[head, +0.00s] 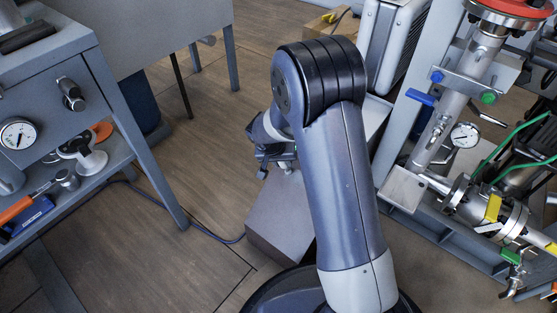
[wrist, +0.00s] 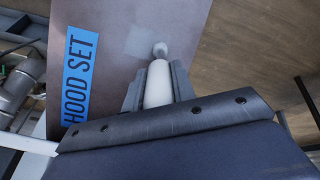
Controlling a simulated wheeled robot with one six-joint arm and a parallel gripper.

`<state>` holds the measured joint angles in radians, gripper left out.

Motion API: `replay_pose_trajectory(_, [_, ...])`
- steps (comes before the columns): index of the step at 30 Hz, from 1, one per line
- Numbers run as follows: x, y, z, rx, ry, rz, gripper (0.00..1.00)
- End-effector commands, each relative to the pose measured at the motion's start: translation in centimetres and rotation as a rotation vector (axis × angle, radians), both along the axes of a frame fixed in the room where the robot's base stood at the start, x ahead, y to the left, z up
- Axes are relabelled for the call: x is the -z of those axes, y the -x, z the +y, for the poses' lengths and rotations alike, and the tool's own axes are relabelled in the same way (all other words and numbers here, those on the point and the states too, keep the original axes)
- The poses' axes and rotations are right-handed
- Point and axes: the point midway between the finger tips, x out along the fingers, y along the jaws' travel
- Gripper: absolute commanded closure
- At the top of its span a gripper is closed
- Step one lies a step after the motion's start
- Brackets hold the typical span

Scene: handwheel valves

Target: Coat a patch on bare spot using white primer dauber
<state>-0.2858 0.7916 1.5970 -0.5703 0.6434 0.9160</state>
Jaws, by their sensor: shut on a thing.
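My gripper (wrist: 157,78) is shut on a white dauber (wrist: 158,88), seen in the wrist view with its rounded grey tip pointing away from the jaws. Beyond the tip is a grey-brown panel (wrist: 110,25) with a blue "HOOD SET" label (wrist: 76,75). A paler patch (wrist: 138,42) shows on the panel beside the tip; I cannot tell whether the tip touches it. In the head view my gripper (head: 277,160) is partly hidden behind my arm, over a grey-brown box (head: 283,222).
A grey bench (head: 60,65) with a gauge and a tool shelf stands at the left. Pipework with a gauge (head: 465,136) and valves stands at the right. A dark cable (head: 205,233) runs along the wooden floor. Open floor lies left of the box.

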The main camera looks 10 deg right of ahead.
Motion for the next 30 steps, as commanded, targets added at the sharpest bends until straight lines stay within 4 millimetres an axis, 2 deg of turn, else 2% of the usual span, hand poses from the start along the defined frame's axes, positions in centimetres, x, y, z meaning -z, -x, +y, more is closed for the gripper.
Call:
replay_pose_trajectory(6, [0.1,1.3,-1.2,0.000,-0.001,0.000,0.98])
replay_pose_trajectory(14, [0.0,2.0,-1.9,0.000,0.000,0.000,0.98])
replay_pose_trajectory(24, [0.1,3.9,-4.0,0.001,0.000,-0.001,0.98])
replay_pose_trajectory(30, [0.2,4.2,-4.3,-0.001,-0.001,-0.001,0.98])
